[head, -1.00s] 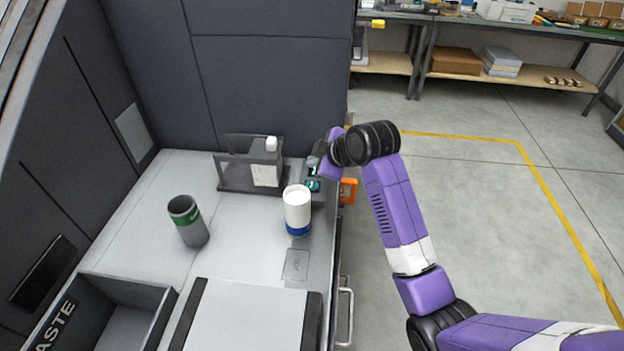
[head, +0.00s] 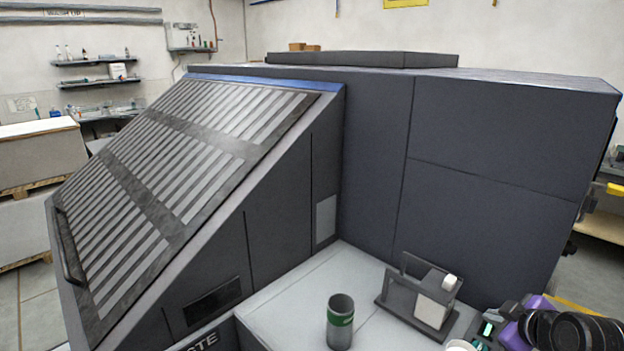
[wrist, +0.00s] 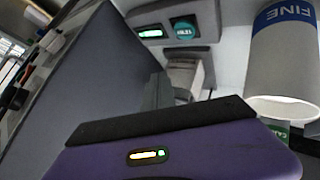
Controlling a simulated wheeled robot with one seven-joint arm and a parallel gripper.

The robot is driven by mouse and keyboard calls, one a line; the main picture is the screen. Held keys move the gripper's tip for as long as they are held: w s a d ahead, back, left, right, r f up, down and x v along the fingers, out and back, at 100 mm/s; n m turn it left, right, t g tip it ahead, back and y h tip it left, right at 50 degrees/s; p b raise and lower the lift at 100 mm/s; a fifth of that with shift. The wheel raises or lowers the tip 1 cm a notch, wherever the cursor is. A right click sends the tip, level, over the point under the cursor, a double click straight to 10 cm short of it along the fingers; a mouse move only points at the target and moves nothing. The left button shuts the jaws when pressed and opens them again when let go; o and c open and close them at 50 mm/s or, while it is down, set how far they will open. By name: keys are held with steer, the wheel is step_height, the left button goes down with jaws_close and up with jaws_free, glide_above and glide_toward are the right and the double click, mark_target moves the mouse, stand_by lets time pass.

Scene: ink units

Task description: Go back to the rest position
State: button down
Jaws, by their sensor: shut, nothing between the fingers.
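My gripper (head: 512,335) is at the lower right of the head view, partly cut off by the bottom edge. It is above the right side of the worktop, beside the small bottle holder. In the wrist view the purple gripper body with its dark front bar (wrist: 160,122) fills the bottom. It is shut and I see nothing held in it. A white cup with a blue band reading FINE (wrist: 287,62) is close by on the right of the wrist view. Only its top (head: 460,346) shows in the head view.
A grey cup with a green band (head: 340,322) stands on the worktop (head: 300,295). A dark holder with a white bottle (head: 436,298) stands behind. A panel with a teal button (wrist: 185,31) is near my gripper. A large dark machine (head: 375,150) rises behind.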

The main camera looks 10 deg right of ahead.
step_height(320, 180, up, 6)
steer(key=w+d+m+t+h, duration=0.2)
steer(key=m+t, duration=0.1)
steer(key=s+a+f+m+y, duration=0.1)
steer(key=s+a+f, duration=0.1)
steer(key=s+a, duration=0.7)
steer(key=s+a+f+m+t+y+b, duration=0.1)
steer(key=s+a+f, duration=0.2)
steer(key=s+a, duration=0.6)
steer(key=s+a+f+m+t+y+b, duration=0.1)
steer(key=s+a+f, duration=0.2)
steer(key=s+a, duration=0.6)
steer(key=s, duration=1.4)
steer(key=shift+s+a+y, duration=0.15)
steer(key=shift+s+y, duration=0.25)
